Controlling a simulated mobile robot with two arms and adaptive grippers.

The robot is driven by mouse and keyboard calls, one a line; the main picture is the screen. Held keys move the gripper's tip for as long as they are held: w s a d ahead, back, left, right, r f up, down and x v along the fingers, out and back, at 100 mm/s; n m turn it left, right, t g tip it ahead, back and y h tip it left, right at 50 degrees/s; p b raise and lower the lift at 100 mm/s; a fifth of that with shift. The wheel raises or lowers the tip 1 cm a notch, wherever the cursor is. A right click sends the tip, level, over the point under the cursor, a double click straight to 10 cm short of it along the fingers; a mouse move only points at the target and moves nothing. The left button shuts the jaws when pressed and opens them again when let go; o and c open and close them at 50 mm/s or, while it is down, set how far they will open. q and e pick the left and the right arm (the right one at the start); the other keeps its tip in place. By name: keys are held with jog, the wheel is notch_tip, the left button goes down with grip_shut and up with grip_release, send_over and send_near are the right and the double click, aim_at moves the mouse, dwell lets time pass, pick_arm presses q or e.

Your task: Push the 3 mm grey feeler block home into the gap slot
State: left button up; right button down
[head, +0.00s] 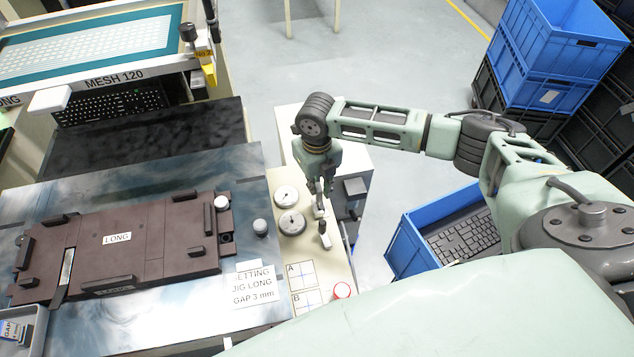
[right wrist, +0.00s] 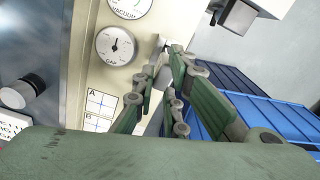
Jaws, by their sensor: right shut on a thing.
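My right gripper (head: 320,208) is over the cream panel beside the two dials. It is shut on a small grey lever-like piece (right wrist: 156,118), largely hidden between the fingers in the right wrist view. The brown jig (head: 150,250), marked LONG, lies on the steel plate to the left, well away from this gripper. A pale metal strip (head: 66,267) sits in a cross gap near the jig's left end; I cannot tell whether it is the feeler block. My left gripper is not in view.
The cream panel (head: 335,262) carries a gap dial (right wrist: 116,46), a vacuum dial and marked squares A and B. A grey knob (head: 261,227) stands right of the jig. A blue crate (head: 415,235) with keyboards is on the floor to the right.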

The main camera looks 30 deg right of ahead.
pick_arm(q)
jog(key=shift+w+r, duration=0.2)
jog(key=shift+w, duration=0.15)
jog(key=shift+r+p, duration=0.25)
jog(key=shift+p, duration=0.05)
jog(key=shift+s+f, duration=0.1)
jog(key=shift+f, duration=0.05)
pick_arm(e)
jog(key=shift+f, duration=0.35)
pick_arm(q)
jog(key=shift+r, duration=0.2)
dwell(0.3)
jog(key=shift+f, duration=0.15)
pick_arm(e)
jog(key=shift+f, duration=0.2)
jog(key=shift+f+b, duration=0.85)
jog(key=shift+f, duration=0.45)
jog(key=c, duration=1.7)
grip_release()
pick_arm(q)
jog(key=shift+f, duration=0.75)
